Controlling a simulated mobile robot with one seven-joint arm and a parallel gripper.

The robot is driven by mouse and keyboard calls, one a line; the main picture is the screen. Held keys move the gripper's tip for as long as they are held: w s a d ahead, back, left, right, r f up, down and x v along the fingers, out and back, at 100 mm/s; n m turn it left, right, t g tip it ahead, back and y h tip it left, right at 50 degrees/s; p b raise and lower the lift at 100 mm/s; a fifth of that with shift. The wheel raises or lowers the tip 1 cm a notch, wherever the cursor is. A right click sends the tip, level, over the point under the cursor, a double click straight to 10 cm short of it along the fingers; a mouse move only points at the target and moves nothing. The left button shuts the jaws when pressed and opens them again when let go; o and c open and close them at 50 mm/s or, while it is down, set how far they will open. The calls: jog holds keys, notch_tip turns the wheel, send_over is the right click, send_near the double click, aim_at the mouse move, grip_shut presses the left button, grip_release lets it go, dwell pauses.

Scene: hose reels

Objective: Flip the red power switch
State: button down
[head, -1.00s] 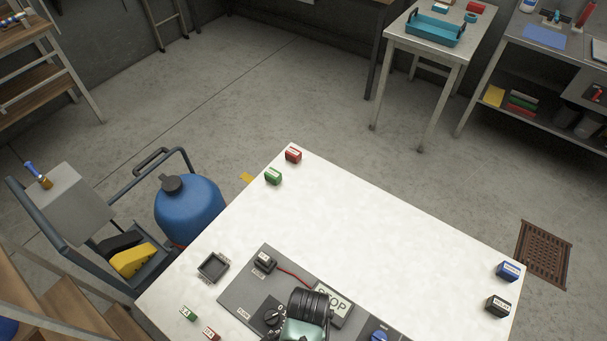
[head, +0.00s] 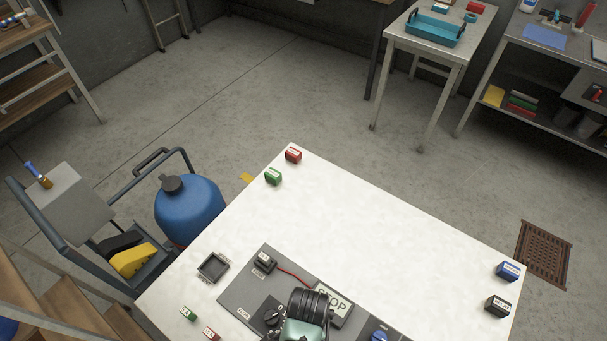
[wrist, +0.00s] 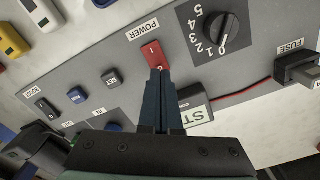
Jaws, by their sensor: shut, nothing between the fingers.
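The red power switch (wrist: 155,55) sits on the grey control panel (wrist: 135,68) below the POWER label in the wrist view. My gripper (wrist: 158,72) is shut and empty, its fingertips at the near end of the red switch. They look to be touching it or very close; I cannot tell which. The fingers cover the switch's near edge. In the head view my arm's end (head: 306,310) hangs over the panel (head: 245,295), and the red switch is hidden there.
On the panel are a black dial (wrist: 222,38), a STOP label (wrist: 197,115), a FUSE block (wrist: 297,68) with a red cable, and small buttons (wrist: 77,95).

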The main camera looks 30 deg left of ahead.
jog(key=shift+f+b, duration=0.65)
jog(key=shift+f, duration=0.3)
dwell(0.4)
notch_tip(320, 180, up, 7)
jog(key=p, duration=0.7)
jog(key=shift+r+p, duration=0.1)
jog(key=shift+p, duration=0.2)
dwell(0.3)
